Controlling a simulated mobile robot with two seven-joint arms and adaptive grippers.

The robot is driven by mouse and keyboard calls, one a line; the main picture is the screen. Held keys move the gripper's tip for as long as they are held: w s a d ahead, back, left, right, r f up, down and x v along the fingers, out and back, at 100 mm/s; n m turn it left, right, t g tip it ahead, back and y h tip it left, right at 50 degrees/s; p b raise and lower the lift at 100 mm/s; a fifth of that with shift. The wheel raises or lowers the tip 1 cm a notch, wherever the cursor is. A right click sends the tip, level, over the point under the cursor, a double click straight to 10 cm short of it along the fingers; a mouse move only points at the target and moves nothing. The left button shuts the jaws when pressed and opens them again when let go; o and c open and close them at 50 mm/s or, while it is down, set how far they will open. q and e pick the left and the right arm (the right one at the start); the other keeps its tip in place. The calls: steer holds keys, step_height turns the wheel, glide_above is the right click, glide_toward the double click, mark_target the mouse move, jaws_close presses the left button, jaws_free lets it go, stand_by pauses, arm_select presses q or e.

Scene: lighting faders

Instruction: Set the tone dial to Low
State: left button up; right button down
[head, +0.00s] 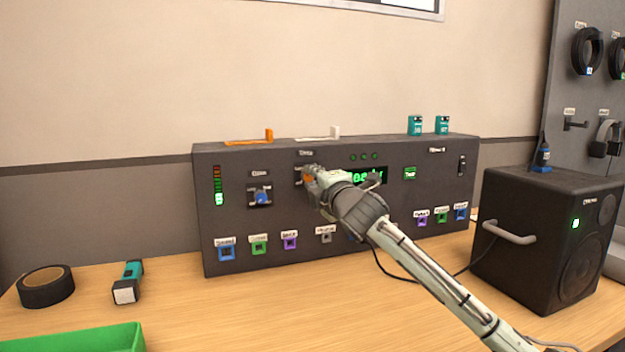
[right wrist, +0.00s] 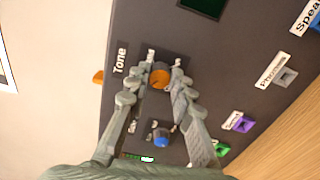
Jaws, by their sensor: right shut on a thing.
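The tone dial is an orange knob on the dark grey panel (head: 330,240), under a "Tone" label (head: 306,153). In the head view my right gripper (head: 313,176) covers most of it. In the right wrist view the orange tone dial (right wrist: 160,76) sits between the two fingertips of my right gripper (right wrist: 163,66), which is shut on it. Small white labels stand around the dial, but they are too small to read. I cannot tell which one the dial points to. My left gripper is not in view.
A blue knob (head: 263,196) sits left of the tone dial. Coloured sockets line the panel's lower edge. A black speaker (head: 545,240) stands right. Black tape (head: 46,287), a flashlight (head: 128,283) and a green tray (head: 90,340) are at left. The table's front middle is clear.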

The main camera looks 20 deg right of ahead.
steer(key=shift+m, duration=0.5)
steer(key=c, duration=1.3)
jaws_free()
steer(key=s, duration=1.2)
steer(key=shift+d, duration=0.2)
